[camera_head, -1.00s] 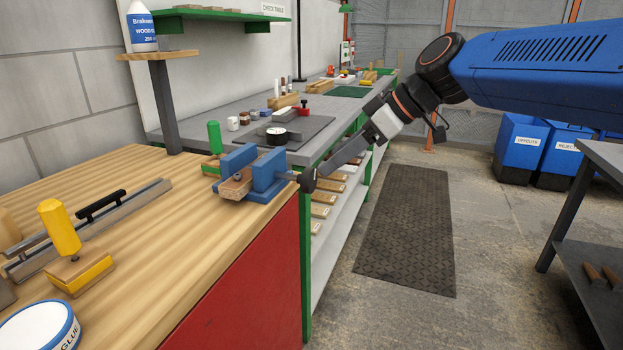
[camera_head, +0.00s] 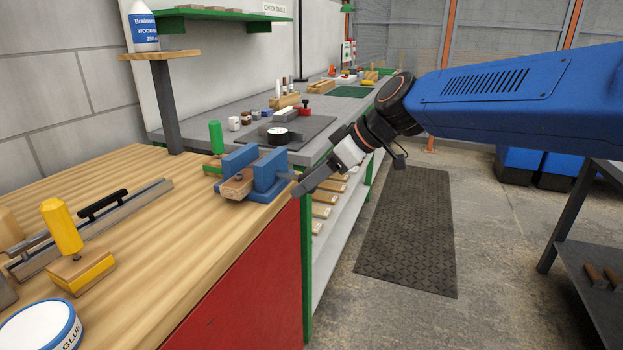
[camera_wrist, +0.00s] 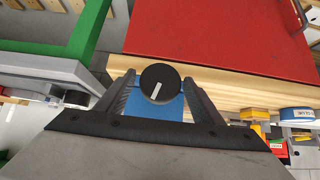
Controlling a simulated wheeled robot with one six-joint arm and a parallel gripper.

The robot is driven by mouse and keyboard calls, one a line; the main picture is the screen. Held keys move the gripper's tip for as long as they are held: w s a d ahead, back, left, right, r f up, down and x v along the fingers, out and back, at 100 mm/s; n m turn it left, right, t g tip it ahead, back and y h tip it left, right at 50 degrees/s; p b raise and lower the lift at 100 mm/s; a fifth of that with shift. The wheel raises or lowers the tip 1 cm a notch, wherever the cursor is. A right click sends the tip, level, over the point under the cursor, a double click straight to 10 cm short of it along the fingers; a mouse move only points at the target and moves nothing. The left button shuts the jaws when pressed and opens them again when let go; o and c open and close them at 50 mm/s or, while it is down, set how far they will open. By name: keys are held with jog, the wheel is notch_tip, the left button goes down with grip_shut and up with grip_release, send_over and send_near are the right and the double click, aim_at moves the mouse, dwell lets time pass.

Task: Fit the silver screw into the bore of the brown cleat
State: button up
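The brown cleat (camera_head: 233,190) sits in the jaws of the blue vise (camera_head: 270,173) at the bench corner; a small dark spot on its top may be the bore. My gripper (camera_head: 298,188) is at the vise's right side, just beyond the bench edge. In the wrist view, a round black knob (camera_wrist: 160,76) with a white mark lies between the fingertips of my gripper (camera_wrist: 160,88). The fingers stand apart on either side of it; I see no clear grip. Blue vise body shows behind the knob. I cannot make out the silver screw in either view.
The wooden bench (camera_head: 150,215) holds a yellow-handled tool (camera_head: 62,228), a metal rail with a black handle (camera_head: 100,205) and a glue tub (camera_head: 40,325). A green-handled tool (camera_head: 216,138) stands behind the vise.

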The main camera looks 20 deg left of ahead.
jog(key=c, duration=0.8)
jog(key=m+g, duration=0.1)
jog(key=g, duration=0.2)
jog(key=shift+w+f+m, duration=0.1)
jog(key=shift+w+m, duration=0.1)
jog(key=shift+m, duration=0.2)
jog(key=shift+m+g+y, duration=0.6)
jog(key=shift+m+g, duration=0.5)
jog(key=shift+g, duration=0.8)
jog(key=o, duration=1)
